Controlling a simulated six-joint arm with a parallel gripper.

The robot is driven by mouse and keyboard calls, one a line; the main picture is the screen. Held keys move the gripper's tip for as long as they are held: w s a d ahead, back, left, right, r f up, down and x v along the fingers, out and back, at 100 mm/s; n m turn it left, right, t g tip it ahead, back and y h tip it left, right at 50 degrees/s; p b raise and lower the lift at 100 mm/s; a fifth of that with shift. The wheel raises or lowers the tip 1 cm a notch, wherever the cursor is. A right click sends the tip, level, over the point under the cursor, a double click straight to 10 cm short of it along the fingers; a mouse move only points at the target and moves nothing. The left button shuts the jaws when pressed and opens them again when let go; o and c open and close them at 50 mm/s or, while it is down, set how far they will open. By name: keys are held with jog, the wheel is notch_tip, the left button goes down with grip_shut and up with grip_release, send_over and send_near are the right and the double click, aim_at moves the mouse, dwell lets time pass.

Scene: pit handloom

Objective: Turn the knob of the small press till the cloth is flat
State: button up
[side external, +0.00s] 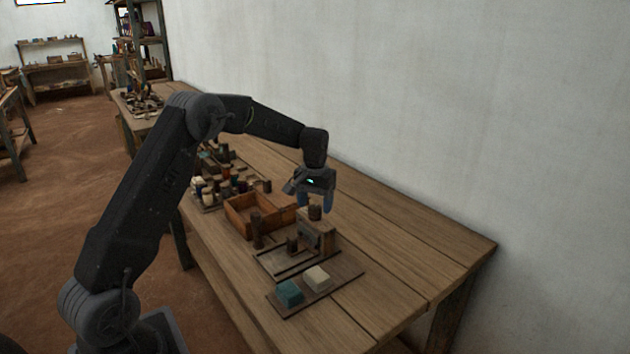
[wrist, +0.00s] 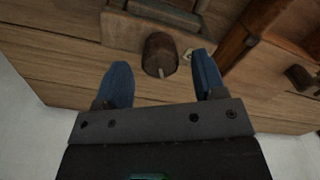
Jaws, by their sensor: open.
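The small press (side external: 318,236) stands on the wooden table, a block-shaped wooden body with a dark round knob (side external: 315,212) on top. In the wrist view the knob (wrist: 160,55) is a dark brown cylinder with a pale mark on its near side. My gripper (side external: 314,201) is just above the press, pointing down. In the wrist view my gripper (wrist: 160,80) is open, with one blue finger to each side of the knob's line, and neither finger visibly touches it. I cannot make out the cloth in the press.
An open wooden box (side external: 240,222) sits left of the press. A board (side external: 345,280) with a teal block (side external: 289,292) and a cream block (side external: 317,278) lies in front. Several spools (side external: 212,190) stand farther back. The table's right side is clear up to the wall.

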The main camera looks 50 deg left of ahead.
aim_at(315, 207)
notch_tip(315, 207, up, 13)
jog(key=shift+f, duration=0.2)
dwell(0.4)
